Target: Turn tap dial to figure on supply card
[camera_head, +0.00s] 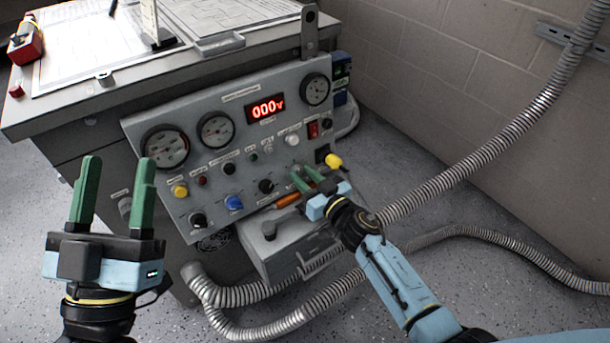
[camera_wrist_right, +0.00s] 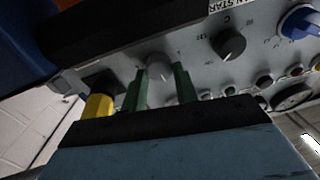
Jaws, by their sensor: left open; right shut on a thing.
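The grey control panel (camera_head: 215,160) stands at the front of the bench, with a red display (camera_head: 266,108) reading 000 V. My right gripper (camera_head: 305,177) is at the panel's lower right. In the right wrist view its green fingers (camera_wrist_right: 160,80) are shut on either side of a round grey knob (camera_wrist_right: 160,66), which appears to be the tap dial. Its scale figures are too small to read. An upright white card (camera_head: 150,20) in a holder on the bench may be the supply card; its writing is unreadable. My left gripper (camera_head: 115,168) is open and empty, left of the panel.
A blue knob (camera_head: 233,202), a yellow knob (camera_head: 180,190) and black knobs surround the work area. A yellow plug-like part (camera_head: 333,161) is close beside my right gripper. A grey box (camera_head: 288,243) juts out below; flexible conduits (camera_head: 480,172) run at right.

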